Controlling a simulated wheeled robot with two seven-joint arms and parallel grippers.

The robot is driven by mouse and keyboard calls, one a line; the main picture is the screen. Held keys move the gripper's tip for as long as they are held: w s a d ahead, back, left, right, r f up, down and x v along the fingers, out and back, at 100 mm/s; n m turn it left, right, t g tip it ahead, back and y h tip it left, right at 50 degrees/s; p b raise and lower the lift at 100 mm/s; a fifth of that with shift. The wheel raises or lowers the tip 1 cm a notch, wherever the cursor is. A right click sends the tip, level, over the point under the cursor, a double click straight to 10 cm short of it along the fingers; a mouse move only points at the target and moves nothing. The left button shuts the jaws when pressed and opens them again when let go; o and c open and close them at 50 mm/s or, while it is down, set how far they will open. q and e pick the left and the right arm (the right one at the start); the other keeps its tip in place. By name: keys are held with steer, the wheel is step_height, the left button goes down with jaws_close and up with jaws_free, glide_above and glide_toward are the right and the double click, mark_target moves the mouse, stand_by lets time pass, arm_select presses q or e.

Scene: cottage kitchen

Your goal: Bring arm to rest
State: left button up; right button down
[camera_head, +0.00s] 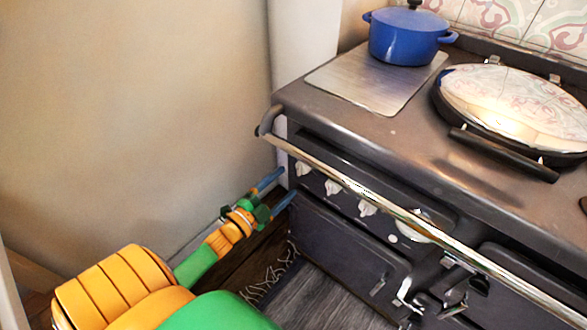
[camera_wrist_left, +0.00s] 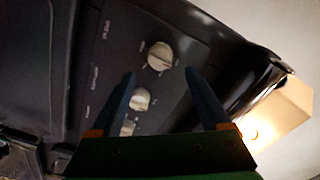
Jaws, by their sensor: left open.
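My left arm comes in from the lower left in the head view, orange and green. Its gripper (camera_head: 272,191) has two blue fingers spread apart with nothing between them. It is at the left front end of the dark stove (camera_head: 350,235), near the control knobs. In the left wrist view the open fingers (camera_wrist_left: 165,95) point at the stove's knob panel (camera_wrist_left: 115,60), with white knobs (camera_wrist_left: 160,55) beyond and between them. Whether a finger touches the stove is unclear. My right gripper does not show.
A chrome rail (camera_head: 395,210) runs along the stove front. A domed lid (camera_head: 515,100) is at right. A beige wall (camera_head: 140,110) is at left, and a rug (camera_head: 325,295) lies on the floor.

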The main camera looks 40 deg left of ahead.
arm_select(q)
steer(key=shift+s, duration=0.45)
steer(key=s+d+f+n+g+y+p, duration=0.2)
steer(key=s+f+n+g+p, duration=0.6)
steer(key=f, duration=0.5)
steer(key=s+d+f+g, duration=0.3)
steer(key=s, duration=0.5)
steer(key=s+d+f+n+g+p, duration=0.1)
steer(key=s+d+f+g, duration=0.2)
steer(key=s, duration=0.5)
steer(key=s+d+f+n+g+p, duration=0.1)
steer(key=s+d+f+g, duration=0.2)
steer(key=s, duration=0.5)
steer(key=shift+h, duration=0.4)
steer(key=shift+p, duration=0.3)
steer(key=shift+c, duration=0.2)
